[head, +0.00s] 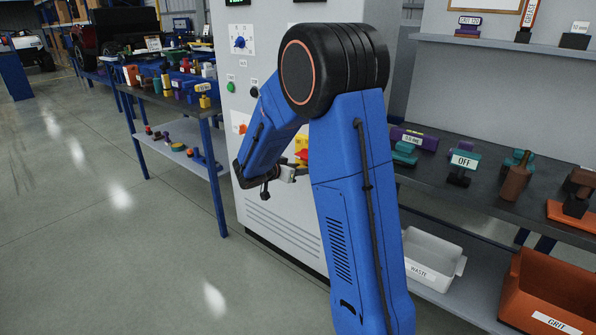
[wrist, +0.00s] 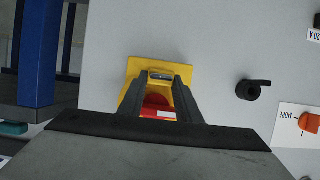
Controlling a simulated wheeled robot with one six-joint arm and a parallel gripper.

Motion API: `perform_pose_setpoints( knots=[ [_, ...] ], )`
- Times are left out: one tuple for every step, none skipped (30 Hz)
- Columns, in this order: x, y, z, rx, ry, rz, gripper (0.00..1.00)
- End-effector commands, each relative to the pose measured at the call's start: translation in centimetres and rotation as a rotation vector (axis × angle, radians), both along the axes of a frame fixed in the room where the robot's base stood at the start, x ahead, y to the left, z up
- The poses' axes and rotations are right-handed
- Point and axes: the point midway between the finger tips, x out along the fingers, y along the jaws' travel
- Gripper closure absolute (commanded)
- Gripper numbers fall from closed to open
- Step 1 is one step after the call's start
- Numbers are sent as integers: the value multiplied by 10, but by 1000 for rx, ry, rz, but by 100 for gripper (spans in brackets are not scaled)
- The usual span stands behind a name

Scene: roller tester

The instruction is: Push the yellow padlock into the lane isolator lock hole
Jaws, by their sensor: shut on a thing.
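The lane isolator is a yellow plate (wrist: 134,67) with a red part (wrist: 155,103) on the pale cabinet front. In the head view its red and yellow (head: 302,143) show partly behind my arm. My gripper (wrist: 161,78) is in front of the plate, its dark fingers shut on the yellow padlock (wrist: 160,92), of which only a little shows between the fingers. A small grey metal piece is at the fingertips. The lock hole is hidden, and I cannot tell whether the padlock touches the isolator. In the head view my gripper (head: 284,174) is beside the cabinet.
A black knob (wrist: 252,89) and an orange switch (wrist: 309,122) stick out from the cabinet to the right. A blue-legged bench (head: 212,112) stands at the left. A shelf with a white waste bin (head: 430,258) and an orange grit bin (head: 550,290) is at the right. The left floor is clear.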

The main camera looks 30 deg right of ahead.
Motion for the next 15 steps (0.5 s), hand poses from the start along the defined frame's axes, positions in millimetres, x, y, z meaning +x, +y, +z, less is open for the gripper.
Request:
perform_pose_setpoints(
  knots=[
    [0,-1,0,0,0,0,100],
    [1,-2,0,0,0,-1,100],
    [1,-3,0,0,0,-1,100],
    [1,-4,0,0,0,-1,100],
    [1,-4,0,0,0,-1,100],
    [2,-5,0,0,0,-1,100],
    [2,-6,0,0,-1,-1,100],
    [2,-7,0,0,-1,-1,100],
    [2,-8,0,0,-1,-1,100],
    [3,-9,0,0,-1,-1,100],
    [3,-8,0,0,0,-1,65],
    [3,-8,0,0,0,-1,55],
    [3,-8,0,-1,0,-1,48],
    [3,-8,0,-1,0,-1,48],
    [2,-8,0,-1,0,-1,48]
  ],
)
